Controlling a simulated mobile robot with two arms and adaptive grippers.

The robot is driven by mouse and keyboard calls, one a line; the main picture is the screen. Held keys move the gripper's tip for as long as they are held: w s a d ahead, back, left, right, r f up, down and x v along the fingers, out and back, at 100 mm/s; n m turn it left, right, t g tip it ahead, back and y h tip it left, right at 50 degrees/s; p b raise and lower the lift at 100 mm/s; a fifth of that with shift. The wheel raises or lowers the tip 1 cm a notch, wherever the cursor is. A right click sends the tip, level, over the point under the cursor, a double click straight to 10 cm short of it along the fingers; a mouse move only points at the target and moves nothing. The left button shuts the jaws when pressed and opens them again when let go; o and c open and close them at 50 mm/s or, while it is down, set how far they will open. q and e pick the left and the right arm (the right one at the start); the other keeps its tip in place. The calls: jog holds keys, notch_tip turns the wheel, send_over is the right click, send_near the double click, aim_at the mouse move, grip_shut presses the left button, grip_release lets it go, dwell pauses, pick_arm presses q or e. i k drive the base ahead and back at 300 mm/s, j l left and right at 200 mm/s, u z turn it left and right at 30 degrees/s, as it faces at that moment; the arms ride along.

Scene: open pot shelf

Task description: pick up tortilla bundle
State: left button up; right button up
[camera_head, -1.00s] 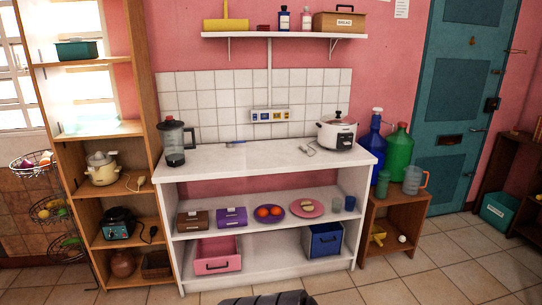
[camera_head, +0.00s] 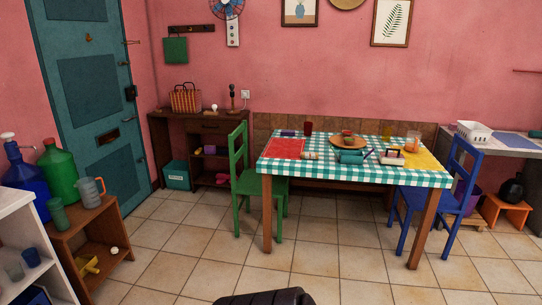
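A dining table with a green-and-white checked cloth (camera_head: 330,177) stands in the middle right of the head view. On it lie a teal rolled or bundled thing (camera_head: 351,157) near the front middle and a small pale roll (camera_head: 310,155) to its left. I cannot tell at this size whether either is the tortilla bundle. A wooden plate with food (camera_head: 348,141) sits behind them.
A green chair (camera_head: 240,165) stands at the table's left end and a blue chair (camera_head: 457,190) at its right. A wooden shelf (camera_head: 80,225) with jugs stands at left, near a teal door (camera_head: 85,90). The tiled floor (camera_head: 190,250) before the table is mostly clear.

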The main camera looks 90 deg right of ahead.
aim_at(304, 155)
jog(key=z, duration=3.1)
